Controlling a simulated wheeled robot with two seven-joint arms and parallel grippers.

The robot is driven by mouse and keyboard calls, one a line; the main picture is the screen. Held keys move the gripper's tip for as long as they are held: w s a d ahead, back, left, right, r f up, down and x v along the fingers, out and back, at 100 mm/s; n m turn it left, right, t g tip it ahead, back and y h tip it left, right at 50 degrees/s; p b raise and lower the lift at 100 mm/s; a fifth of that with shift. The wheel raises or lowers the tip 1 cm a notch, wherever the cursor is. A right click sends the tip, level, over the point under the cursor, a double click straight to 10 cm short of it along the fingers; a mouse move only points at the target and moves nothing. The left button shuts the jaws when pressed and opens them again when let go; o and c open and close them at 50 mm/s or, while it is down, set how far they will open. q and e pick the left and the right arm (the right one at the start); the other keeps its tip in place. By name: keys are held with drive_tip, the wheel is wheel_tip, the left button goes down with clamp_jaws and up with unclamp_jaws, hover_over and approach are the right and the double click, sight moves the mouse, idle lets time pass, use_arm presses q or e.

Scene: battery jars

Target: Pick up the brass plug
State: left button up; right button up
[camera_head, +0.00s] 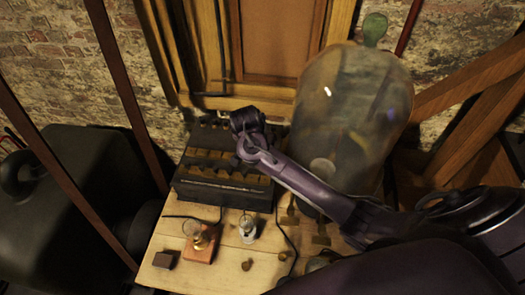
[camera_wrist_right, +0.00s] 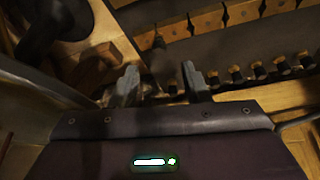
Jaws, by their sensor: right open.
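My right gripper (camera_wrist_right: 163,84) is open, its two grey fingers apart in the right wrist view. In the head view the right arm reaches in from the right, and its wrist end (camera_head: 246,123) is above the dark battery box (camera_head: 222,200). A row of brass-coloured pegs (camera_wrist_right: 258,71) lines the box edge, right of the fingers in the wrist view. Small brass pieces (camera_head: 247,265) lie on the table's front part. I cannot tell which piece is the brass plug. What lies between the fingers is dark and unclear. My left gripper is not in view.
A large glass bell jar (camera_head: 350,110) stands right of the box. On the wooden table (camera_head: 226,277) are a brass instrument on a reddish base (camera_head: 199,246), a small glass jar (camera_head: 248,230), a dark block (camera_head: 166,260) and thin cables. Bare wood shows at the front.

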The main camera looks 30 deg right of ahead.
drive_tip(key=shift+s+f+p, duration=0.2)
drive_tip(key=shift+f+p, duration=0.1)
drive_tip(key=shift+f, duration=0.3)
drive_tip(key=p+x, duration=0.1)
drive_tip(key=x, duration=0.3)
drive_tip(key=shift+w+f, duration=0.2)
drive_tip(key=shift+f, duration=0.1)
drive_tip(key=shift+d+f, duration=0.1)
drive_tip(key=shift+f, duration=0.1)
drive_tip(key=shift+r, duration=0.1)
drive_tip(key=shift+c, duration=0.6)
clamp_jaws()
